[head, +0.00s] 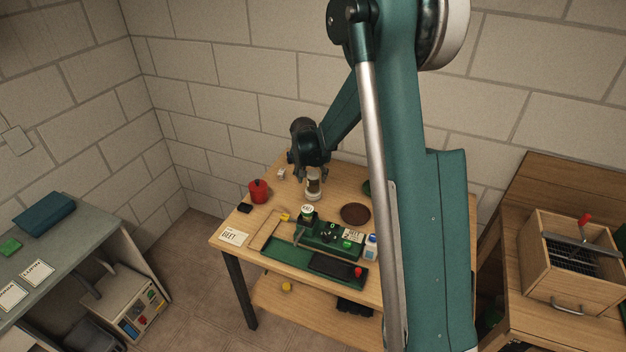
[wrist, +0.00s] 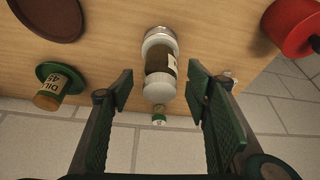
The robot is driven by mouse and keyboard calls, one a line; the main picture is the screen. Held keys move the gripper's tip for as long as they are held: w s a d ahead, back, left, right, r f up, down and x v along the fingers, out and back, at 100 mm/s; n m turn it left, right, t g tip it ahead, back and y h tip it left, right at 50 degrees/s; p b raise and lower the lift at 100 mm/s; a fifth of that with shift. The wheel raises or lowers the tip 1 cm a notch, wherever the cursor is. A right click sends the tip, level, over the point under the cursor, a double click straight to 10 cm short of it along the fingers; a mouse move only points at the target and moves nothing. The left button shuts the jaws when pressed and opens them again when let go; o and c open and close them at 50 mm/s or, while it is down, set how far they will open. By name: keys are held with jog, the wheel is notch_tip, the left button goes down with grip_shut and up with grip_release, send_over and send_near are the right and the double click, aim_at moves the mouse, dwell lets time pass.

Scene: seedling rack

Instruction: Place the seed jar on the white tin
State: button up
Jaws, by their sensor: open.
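The seed jar (wrist: 160,65), with a dark body and a cream label, shows between my fingers in the wrist view. It also shows below the arm's end in the head view (head: 313,185). A pale, shiny round base at its foot looks like the white tin (wrist: 160,36). The jar appears upright on it, though their exact contact is hard to tell. My gripper (wrist: 160,92) is open, its fingers on either side of the jar's pale top. A gap shows on both sides. In the head view my gripper (head: 312,176) is small and partly hidden.
A red lidded pot (wrist: 295,22) stands to one side, a brown saucer (wrist: 52,15) and a labelled pot on a green dish (wrist: 60,82) to the other. A green tray (head: 285,262) and several small items crowd the table's front. Bare wood surrounds the jar.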

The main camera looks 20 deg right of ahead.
jog(key=v, duration=0.7)
jog(key=shift+r, duration=0.4)
jog(key=shift+s+r, duration=0.1)
jog(key=shift+s, duration=0.05)
dwell(0.3)
jog(key=s+a+r+n+t+y, duration=0.15)
jog(key=s+a+r, duration=0.25)
jog(key=s+r, duration=0.5)
jog(key=s+a+r+n, duration=0.2)
jog(key=s+a+r, duration=0.2)
jog(key=s+r, duration=0.55)
jog(key=s+a+f+n+t, duration=0.1)
jog(key=s+a+n, duration=0.1)
jog(key=s, duration=1)
jog(key=s+a+n+t+y, duration=0.1)
jog(key=s+a, duration=0.2)
jog(key=s, duration=0.9)
jog(key=shift+s+a+f+n, duration=0.15)
jog(key=shift+a+f+n, duration=0.15)
jog(key=shift+f+n, duration=0.1)
